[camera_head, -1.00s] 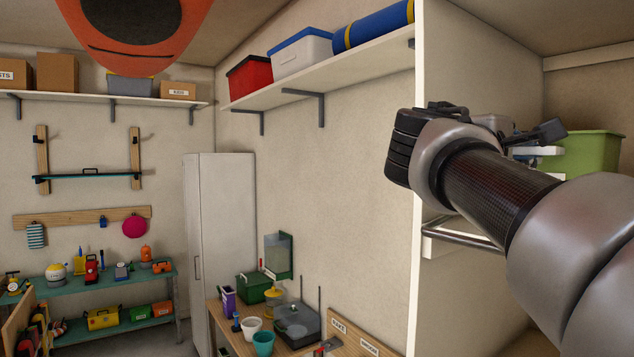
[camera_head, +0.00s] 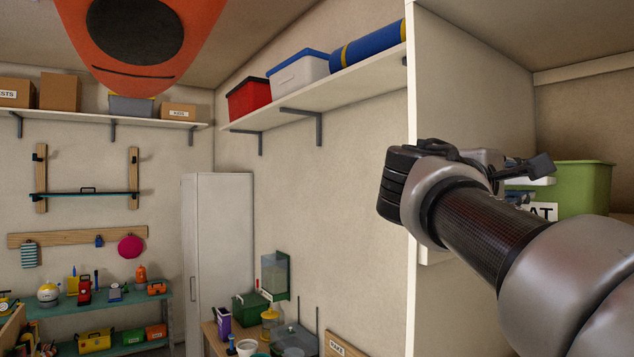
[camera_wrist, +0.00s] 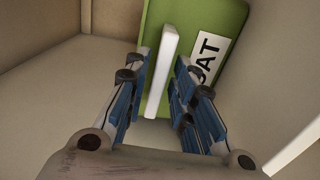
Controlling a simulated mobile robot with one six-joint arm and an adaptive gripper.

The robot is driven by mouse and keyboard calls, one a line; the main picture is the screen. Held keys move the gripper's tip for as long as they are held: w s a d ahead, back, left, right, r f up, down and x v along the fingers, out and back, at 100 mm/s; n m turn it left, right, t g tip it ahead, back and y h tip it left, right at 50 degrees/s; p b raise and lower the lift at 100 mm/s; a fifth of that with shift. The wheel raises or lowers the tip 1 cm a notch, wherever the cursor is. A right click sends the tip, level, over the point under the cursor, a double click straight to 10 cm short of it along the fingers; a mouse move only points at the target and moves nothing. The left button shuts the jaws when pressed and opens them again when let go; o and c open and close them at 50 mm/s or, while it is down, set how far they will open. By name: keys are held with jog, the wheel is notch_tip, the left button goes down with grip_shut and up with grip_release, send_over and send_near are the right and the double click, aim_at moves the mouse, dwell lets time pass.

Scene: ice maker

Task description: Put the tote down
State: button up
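The green tote (camera_head: 585,190) stands in the open compartment at the right in the head view, behind my arm. It has a white handle and a white label, partly hidden, ending in "AT". In the wrist view the tote (camera_wrist: 205,18) is at the top centre, with its white handle (camera_wrist: 162,70) between my fingers. My gripper (camera_wrist: 165,70) is open around the handle, with a narrow gap showing on each side. The fingers are mostly hidden by my wrist in the head view. The tote's underside is hidden, so its contact with the shelf cannot be seen.
The compartment's upright panel (camera_head: 465,90) stands close beside my wrist. Pale walls enclose the tote in the wrist view. A wall shelf (camera_head: 300,105) holds a red bin, a lidded box and a blue roll. A white cabinet (camera_head: 218,250) stands further back.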

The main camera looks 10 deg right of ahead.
jog(key=shift+o, duration=0.5)
jog(key=shift+r, duration=0.1)
jog(key=shift+a+r, duration=0.15)
jog(key=shift+a, duration=0.1)
jog(key=b+v, duration=0.2)
jog(key=v, duration=0.9)
jog(key=shift+s+a, duration=0.2)
jog(key=shift+a, duration=0.1)
